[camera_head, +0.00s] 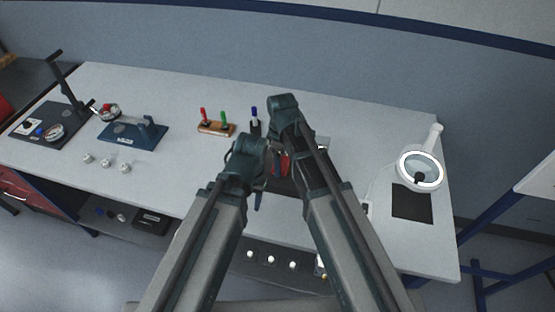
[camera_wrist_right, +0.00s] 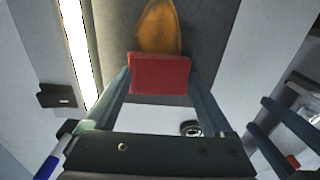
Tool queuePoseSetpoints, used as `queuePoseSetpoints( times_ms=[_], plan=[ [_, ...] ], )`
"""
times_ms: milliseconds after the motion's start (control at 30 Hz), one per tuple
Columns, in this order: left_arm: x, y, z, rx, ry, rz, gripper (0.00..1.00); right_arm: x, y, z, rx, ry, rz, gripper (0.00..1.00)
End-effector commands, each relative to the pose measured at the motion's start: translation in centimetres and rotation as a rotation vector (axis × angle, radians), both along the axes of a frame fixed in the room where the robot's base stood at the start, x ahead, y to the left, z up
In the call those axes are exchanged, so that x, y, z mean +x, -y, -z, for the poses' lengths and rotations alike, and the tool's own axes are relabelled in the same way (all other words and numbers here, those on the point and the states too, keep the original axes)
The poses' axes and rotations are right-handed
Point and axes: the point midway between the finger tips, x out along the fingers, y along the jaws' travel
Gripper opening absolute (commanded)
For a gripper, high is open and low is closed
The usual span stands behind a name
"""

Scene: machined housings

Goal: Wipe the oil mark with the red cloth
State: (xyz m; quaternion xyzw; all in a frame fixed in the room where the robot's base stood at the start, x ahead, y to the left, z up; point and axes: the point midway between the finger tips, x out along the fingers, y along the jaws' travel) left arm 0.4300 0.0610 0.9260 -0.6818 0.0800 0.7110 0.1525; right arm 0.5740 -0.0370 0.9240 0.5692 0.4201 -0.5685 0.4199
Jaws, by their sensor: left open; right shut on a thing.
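The red cloth (camera_wrist_right: 160,74) looks like a small folded red block between the fingertips of my right gripper (camera_wrist_right: 160,80), which is shut on it. An amber-brown oil mark (camera_wrist_right: 160,27) shows just beyond the cloth on a grey-brown surface (camera_wrist_right: 210,40); the cloth overlaps its near end in the picture, and I cannot tell if they touch. In the head view a bit of the red cloth (camera_head: 284,163) shows between my arms; my right arm hides most of that spot. My left gripper (camera_head: 260,190) is open and empty, close beside it on the left.
A pen stand (camera_head: 216,129) with red and green pens and a blue-capped pen (camera_head: 254,116) stand behind my grippers. Fixtures (camera_head: 133,133) and small white parts (camera_head: 106,162) are at left. A ring-lit magnifier (camera_head: 419,169) and black mat (camera_head: 412,206) are at right.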

Motion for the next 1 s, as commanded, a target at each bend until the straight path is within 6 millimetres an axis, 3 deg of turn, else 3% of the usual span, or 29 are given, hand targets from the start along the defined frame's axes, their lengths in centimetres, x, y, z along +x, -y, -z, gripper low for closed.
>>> queuePoseSetpoints(
  times_ms=[200,567,1000],
  plan=[
    [0.0,0.0,-0.1,0.0,0.0,0.0,0.5,-0.7,2.0,-0.1,-0.004,-0.001,0.003,0.34],
    [0.0,0.0,0.0,0.0,0.0,0.0,0.5,-0.9,2.6,-0.1,-0.002,-0.001,0.001,0.34],
    [0.0,0.0,0.2,0.0,0.0,0.0,0.5,-1.8,5.6,0.2,-0.005,-0.001,0.003,0.35]
  ],
)
